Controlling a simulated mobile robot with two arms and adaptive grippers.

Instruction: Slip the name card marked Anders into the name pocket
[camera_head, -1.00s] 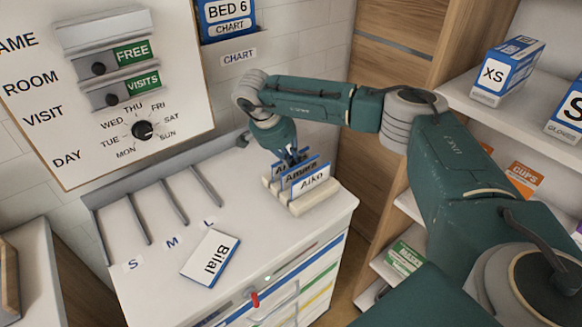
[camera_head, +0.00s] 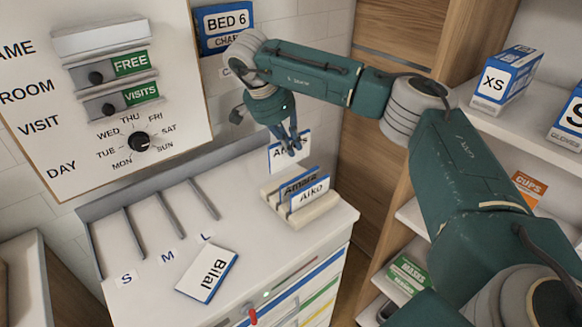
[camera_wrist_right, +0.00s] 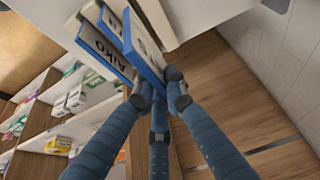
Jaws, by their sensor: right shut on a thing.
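My right gripper (camera_head: 288,145) is shut on a white card with a blue edge (camera_head: 281,160), held upright above the back of the card holder. Its label starts with "An"; my fingers hide part of the rest. In the right wrist view the held card (camera_wrist_right: 143,48) is at the fingertips (camera_wrist_right: 160,85), in front of the Aiko card. The cards marked Amara (camera_head: 299,184) and Aiko (camera_head: 312,196) stand in the cream holder (camera_head: 306,216). The name pocket (camera_head: 98,40) is a grey holder, blank on its face, at the board's top, beside "NAME". My left gripper is not in view.
A card marked Bilal (camera_head: 208,274) lies flat on the white cabinet top (camera_head: 160,268). Metal dividers (camera_head: 172,214) stand behind it. The wall board (camera_head: 60,130) carries FREE and VISITS slots and a day knob (camera_head: 138,141). Shelves with boxes (camera_head: 505,78) are at right.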

